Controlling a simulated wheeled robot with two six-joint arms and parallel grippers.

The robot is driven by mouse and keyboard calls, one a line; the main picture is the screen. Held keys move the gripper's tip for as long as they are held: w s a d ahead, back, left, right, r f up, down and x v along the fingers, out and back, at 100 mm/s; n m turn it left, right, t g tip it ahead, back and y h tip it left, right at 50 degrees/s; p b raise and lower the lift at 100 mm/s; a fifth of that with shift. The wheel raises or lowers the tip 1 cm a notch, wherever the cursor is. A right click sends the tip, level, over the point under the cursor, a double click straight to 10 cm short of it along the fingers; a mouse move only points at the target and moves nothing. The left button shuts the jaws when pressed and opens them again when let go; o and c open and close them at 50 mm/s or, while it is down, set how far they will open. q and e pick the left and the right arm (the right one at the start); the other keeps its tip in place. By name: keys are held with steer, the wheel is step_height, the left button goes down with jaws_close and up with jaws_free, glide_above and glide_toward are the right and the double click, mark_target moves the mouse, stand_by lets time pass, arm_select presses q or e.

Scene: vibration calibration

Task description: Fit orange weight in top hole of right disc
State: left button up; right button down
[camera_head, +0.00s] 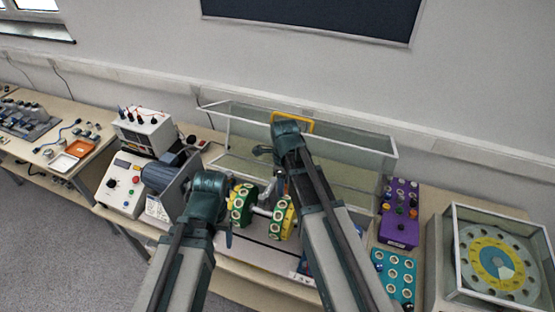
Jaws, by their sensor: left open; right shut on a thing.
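The right disc (281,219), yellow and green with round holes, sits upright on the shaft of the bench machine. The similar left disc (240,206) is beside it. My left gripper (226,202) is open, at or just left of the left disc; I cannot tell whether they touch. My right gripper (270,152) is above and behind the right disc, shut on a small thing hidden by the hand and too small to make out. I cannot clearly make out the orange weight. The top of the right disc is partly hidden by my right arm.
A purple rack (402,226) with coloured pieces and a teal rack (399,265) with holes stand to the right. A clear tank (352,150) is behind the discs. A clear case with a dial (497,258) is at far right; a motor (162,175) is left.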

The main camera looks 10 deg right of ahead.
steer(key=shift+w+a+r, duration=0.1)
steer(key=shift+w+r, duration=0.05)
steer(key=shift+w, duration=0.15)
arm_select(q)
steer(key=shift+w+r, duration=0.15)
steer(key=shift+w, duration=0.05)
arm_select(e)
steer(key=shift+s, duration=0.1)
steer(key=shift+f+b, duration=0.65)
arm_select(q)
step_height(320, 180, down, 6)
steer(key=b, duration=0.4)
steer(key=shift+r, duration=0.1)
arm_select(e)
step_height(320, 180, down, 4)
steer(key=shift+f, duration=0.25)
arm_select(q)
steer(key=shift+f+b, duration=1.2)
steer(key=shift+b, duration=0.25)
arm_select(e)
steer(key=shift+f, duration=1.15)
steer(key=shift+c, duration=2.2)
jaws_free()
arm_select(q)
steer(key=shift+r, duration=0.1)
